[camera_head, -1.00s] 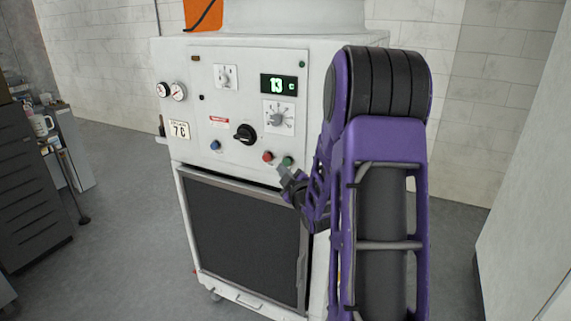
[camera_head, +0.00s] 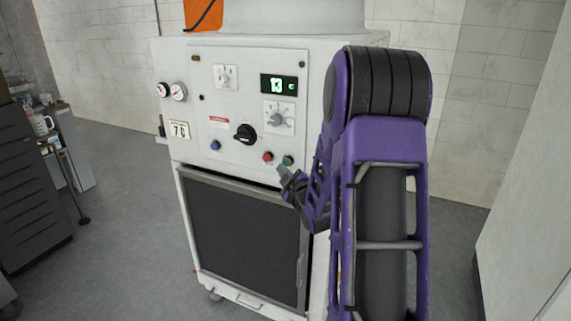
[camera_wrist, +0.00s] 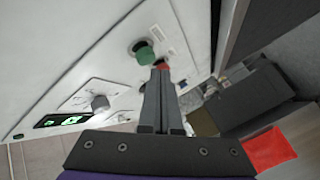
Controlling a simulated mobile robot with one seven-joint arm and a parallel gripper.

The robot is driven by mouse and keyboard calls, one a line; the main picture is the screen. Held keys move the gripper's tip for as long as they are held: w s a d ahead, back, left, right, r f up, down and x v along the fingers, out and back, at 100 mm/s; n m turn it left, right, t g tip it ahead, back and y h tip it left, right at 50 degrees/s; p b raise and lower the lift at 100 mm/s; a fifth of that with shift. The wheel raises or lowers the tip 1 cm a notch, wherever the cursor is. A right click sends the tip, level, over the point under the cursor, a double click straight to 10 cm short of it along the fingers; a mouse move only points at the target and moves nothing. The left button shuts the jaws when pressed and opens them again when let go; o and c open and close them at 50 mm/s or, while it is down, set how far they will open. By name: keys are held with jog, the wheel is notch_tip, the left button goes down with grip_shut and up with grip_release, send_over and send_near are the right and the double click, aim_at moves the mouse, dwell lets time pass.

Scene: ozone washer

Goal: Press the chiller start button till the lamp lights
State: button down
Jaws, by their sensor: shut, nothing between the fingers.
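The chiller is a white cabinet (camera_head: 185,75) with a control panel. A green button (camera_head: 287,160) sits low on the panel's right, with a red button (camera_head: 268,157) just left of it. My gripper (camera_head: 284,171) is shut and empty, its tips just below these two buttons in the head view. In the wrist view the green button (camera_wrist: 145,55) stands a little left of and beyond the fingertips (camera_wrist: 161,70). The red button (camera_wrist: 164,66) is partly hidden behind the tips. I cannot tell any contact. A small green lamp (camera_head: 302,65) at the panel's top right looks dim.
The panel also has a black rotary switch (camera_head: 245,133), a dial (camera_head: 279,119), a blue button (camera_head: 215,145) and a display (camera_head: 279,84) reading 13. Two gauges (camera_head: 171,91) are at left. A dark grille (camera_head: 245,240) lies below. A grey drawer cabinet (camera_head: 30,190) stands far left.

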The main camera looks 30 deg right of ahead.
dwell(0.3)
jog(key=shift+w+d, duration=0.25)
jog(key=shift+d, duration=0.05)
jog(key=shift+w+d, duration=0.25)
jog(key=shift+d, duration=0.15)
dwell(0.7)
dwell(0.3)
jog(key=shift+s+a, duration=0.55)
jog(key=shift+a, duration=0.15)
jog(key=shift+s+a, duration=0.75)
jog(key=shift+a, duration=0.25)
jog(key=shift+s+a, duration=0.75)
jog(key=shift+a, duration=0.25)
